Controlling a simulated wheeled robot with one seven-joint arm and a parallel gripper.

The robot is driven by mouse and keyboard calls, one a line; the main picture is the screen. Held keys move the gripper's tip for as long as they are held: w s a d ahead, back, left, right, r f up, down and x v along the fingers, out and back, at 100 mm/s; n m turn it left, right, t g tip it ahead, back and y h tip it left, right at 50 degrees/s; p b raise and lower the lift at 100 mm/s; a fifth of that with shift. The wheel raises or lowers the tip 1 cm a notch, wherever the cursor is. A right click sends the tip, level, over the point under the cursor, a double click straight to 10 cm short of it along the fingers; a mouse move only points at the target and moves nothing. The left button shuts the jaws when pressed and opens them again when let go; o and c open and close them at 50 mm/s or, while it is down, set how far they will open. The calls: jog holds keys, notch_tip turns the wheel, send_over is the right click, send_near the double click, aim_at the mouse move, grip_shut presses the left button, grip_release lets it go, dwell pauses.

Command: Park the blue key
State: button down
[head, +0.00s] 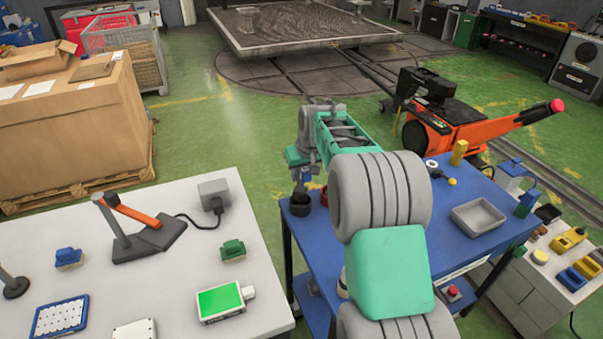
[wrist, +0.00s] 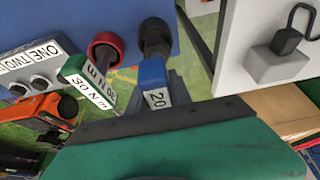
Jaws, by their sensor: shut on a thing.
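The blue key (wrist: 152,72) shows in the middle of the wrist view, with a white label reading 20. My gripper (wrist: 160,90) is shut on it; a grey finger shows along its right side. Beyond the key is a dark round socket (wrist: 155,36) at the edge of the blue bench. I cannot tell whether the key touches the socket. In the head view, my gripper (head: 301,180) is above the bench's left corner, near a dark cup (head: 300,204); the key is not clear there.
A green labelled block (wrist: 75,68) and a red-rimmed socket (wrist: 104,46) are left of the key. The blue bench (head: 320,240) also carries a grey tray (head: 478,216). A white table (head: 180,285) stands left, across a narrow gap. An orange machine (head: 450,125) stands behind.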

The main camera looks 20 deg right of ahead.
aim_at(306, 170)
jog(key=shift+f+b, duration=1.8)
jog(key=shift+f, duration=0.75)
jog(key=c, duration=1.1)
grip_release()
jog(key=b+v, duration=0.1)
jog(key=v, duration=0.6)
jog(key=shift+s+r, duration=0.15)
jog(key=shift+r, duration=0.25)
